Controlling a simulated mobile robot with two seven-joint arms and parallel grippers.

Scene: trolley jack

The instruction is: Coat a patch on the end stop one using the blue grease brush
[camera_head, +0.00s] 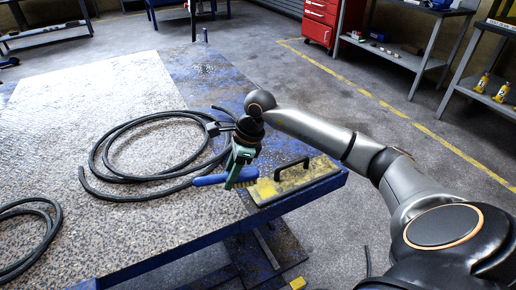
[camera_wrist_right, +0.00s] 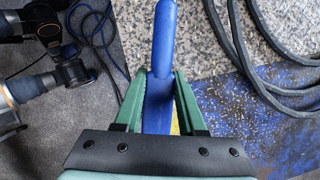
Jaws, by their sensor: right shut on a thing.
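My right gripper (camera_head: 236,168) has green fingers and is shut on the blue grease brush (camera_head: 210,180), above the near right part of the blue platform. The brush handle points left in the head view, and pale yellow bristles show at its right end, beside the fingers. In the right wrist view the blue handle (camera_wrist_right: 164,40) runs up between the green fingers (camera_wrist_right: 160,100). A worn yellow plate with a black handle (camera_head: 318,172) lies at the platform's right corner, just right of the brush. I cannot tell whether it is the end stop. My left gripper is not seen.
A small post (camera_head: 205,35) stands at the far edge. Shelves (camera_head: 395,52) and a red cabinet (camera_head: 319,22) stand beyond open floor.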

